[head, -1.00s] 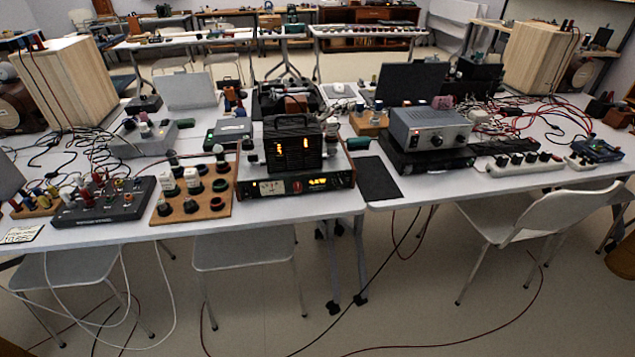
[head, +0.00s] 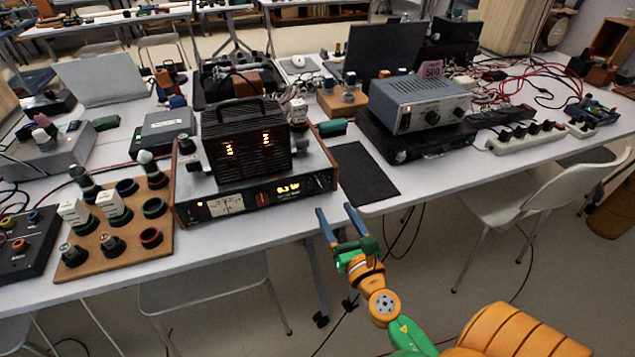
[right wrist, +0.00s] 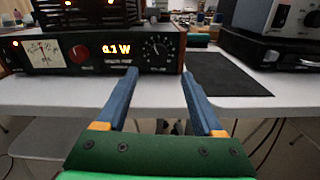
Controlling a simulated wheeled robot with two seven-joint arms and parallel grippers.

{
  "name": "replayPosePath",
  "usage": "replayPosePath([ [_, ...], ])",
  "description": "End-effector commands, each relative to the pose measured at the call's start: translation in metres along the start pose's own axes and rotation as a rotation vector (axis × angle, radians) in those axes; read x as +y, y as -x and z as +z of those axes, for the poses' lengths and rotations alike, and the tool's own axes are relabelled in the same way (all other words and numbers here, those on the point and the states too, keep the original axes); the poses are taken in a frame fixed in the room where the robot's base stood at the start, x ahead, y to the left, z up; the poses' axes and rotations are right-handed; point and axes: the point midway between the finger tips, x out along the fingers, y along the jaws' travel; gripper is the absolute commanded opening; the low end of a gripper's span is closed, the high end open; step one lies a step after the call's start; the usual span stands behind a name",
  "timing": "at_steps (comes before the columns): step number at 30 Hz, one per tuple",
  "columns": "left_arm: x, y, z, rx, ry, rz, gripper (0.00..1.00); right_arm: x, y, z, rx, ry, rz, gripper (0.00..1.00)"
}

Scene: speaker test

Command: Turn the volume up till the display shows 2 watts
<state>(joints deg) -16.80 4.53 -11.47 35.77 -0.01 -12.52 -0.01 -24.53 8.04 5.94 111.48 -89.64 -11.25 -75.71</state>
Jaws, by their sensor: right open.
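The amplifier (head: 202,211) with wooden sides stands at the table's front edge. Its lit display (head: 288,188) is small and blurred there; in the right wrist view the display (right wrist: 116,49) seems to read 0.1 W. Right of the display is a black dial knob (right wrist: 157,47) with white marks around it. Left of the display are a red knob (right wrist: 81,52) and a needle meter (right wrist: 44,54). My right gripper (head: 334,208) is open and empty, in front of the panel's right end. In the right wrist view its fingers (right wrist: 159,72) point towards the black knob, apart from it. My left gripper is not in view.
A black device with a handle (head: 246,140) sits on the amplifier. A black mat (head: 362,172) lies to its right, before a grey unit (head: 418,100). A wooden board (head: 118,240) with several cups stands left. A chair (head: 545,200) is at the right.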

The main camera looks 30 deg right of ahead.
Motion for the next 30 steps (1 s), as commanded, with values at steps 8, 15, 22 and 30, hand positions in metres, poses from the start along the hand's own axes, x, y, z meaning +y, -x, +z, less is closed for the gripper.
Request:
replayPosePath([
  [8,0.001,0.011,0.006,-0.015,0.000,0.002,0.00,0.001,-0.050,0.009,-0.016,0.032,0.002,0.69],
  [15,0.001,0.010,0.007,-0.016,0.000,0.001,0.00,0.001,-0.069,0.006,-0.011,0.030,0.003,0.69],
  [22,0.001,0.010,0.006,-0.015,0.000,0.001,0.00,0.001,-0.069,0.005,-0.010,0.029,0.003,0.63],
  [30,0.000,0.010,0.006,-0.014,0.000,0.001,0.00,0.001,-0.069,0.005,-0.010,0.028,0.003,0.00],
])
